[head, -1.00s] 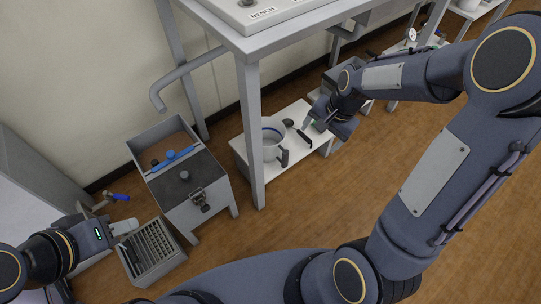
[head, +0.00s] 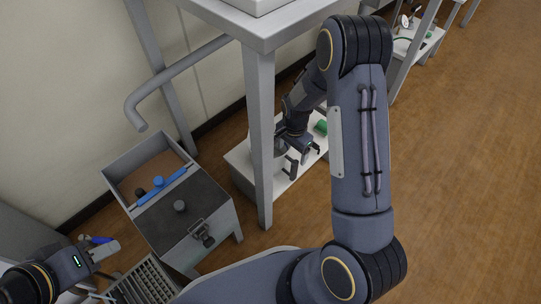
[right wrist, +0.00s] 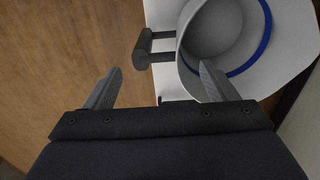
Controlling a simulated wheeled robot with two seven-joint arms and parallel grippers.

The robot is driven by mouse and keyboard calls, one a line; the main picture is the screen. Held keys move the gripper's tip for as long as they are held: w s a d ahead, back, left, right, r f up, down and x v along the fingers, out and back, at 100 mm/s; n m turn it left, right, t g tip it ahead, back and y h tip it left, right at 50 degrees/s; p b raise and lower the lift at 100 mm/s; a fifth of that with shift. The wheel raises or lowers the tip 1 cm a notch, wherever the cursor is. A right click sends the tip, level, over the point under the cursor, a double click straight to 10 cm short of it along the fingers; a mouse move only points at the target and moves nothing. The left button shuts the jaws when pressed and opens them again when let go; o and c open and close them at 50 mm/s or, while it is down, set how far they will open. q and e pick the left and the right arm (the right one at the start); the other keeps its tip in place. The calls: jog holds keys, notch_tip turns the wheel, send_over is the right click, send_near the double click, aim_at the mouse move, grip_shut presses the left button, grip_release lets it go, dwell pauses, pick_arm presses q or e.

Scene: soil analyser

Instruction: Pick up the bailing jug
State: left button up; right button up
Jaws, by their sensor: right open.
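The bailing jug is a pale grey-white vessel with a blue band inside its rim and a dark side handle. In the right wrist view the jug (right wrist: 225,35) fills the top right and its handle (right wrist: 152,58) points left. In the head view it stands on a low white shelf, mostly hidden behind my right gripper (head: 302,146), with the handle (head: 291,168) showing. My right gripper is open; in its wrist view the fingers (right wrist: 159,68) appear to either side of the handle, apart from it. My left gripper (head: 108,250) is at the lower left, far from the jug; its jaw state is unclear.
A bench leg (head: 259,140) stands close left of the jug. A grey tank (head: 220,220) with a blue bar and latch is further left, under a grey pipe (head: 180,75). A slotted crate (head: 150,280) lies in front. A green item (head: 321,127) sits on the white shelf (head: 313,160).

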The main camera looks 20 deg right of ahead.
aim_at(291, 159)
jog(key=f+b, duration=0.1)
jog(key=f, duration=0.1)
jog(key=f+b, duration=0.1)
jog(key=f, duration=0.1)
jog(key=f+b, duration=0.1)
jog(key=f, duration=0.1)
jog(key=shift+s+a+f, duration=0.25)
jog(key=shift+f, duration=0.1)
jog(key=shift+r, duration=0.1)
jog(key=c, duration=1.3)
